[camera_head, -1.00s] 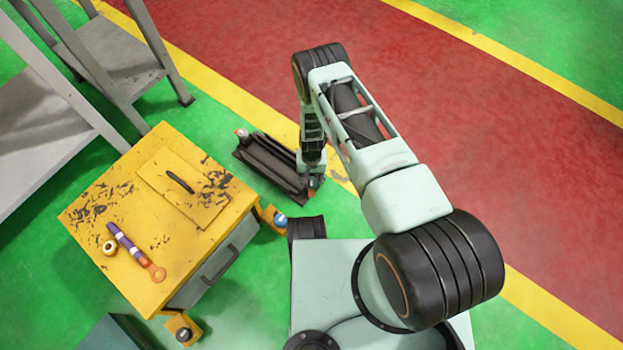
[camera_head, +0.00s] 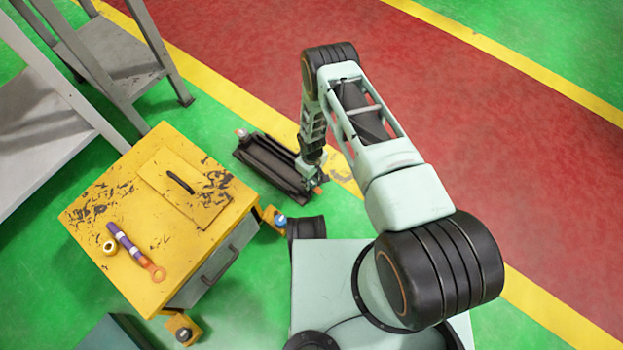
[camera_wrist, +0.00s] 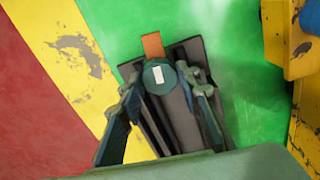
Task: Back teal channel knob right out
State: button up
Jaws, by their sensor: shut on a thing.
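The teal knob (camera_wrist: 158,76) is a round cap with a white mark on top, at the near end of a dark channel (camera_wrist: 178,115). An orange tab (camera_wrist: 153,45) sits just beyond the knob in the wrist view. My gripper (camera_wrist: 161,80) has its fingers on either side of the knob and is shut on it. In the head view the long dark channel (camera_head: 262,160) lies on the green floor, and my gripper (camera_head: 308,176) is at its right end, hiding the knob there. I cannot tell how far the knob's thread is engaged.
A yellow cabinet (camera_head: 150,240) stands left of the channel, with a purple-and-orange tool (camera_head: 130,245) and a brass ring (camera_head: 110,247) on top. Grey metal shelving (camera_head: 120,65) stands at the upper left. The red floor (camera_head: 480,130) to the right is clear.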

aim_at(312, 181)
jog(key=shift+f+n, duration=0.1)
jog(key=shift+n, duration=0.2)
dwell(0.4)
jog(key=o, duration=1.1)
notch_tip(312, 181, up, 12)
jog(key=shift+r, duration=0.1)
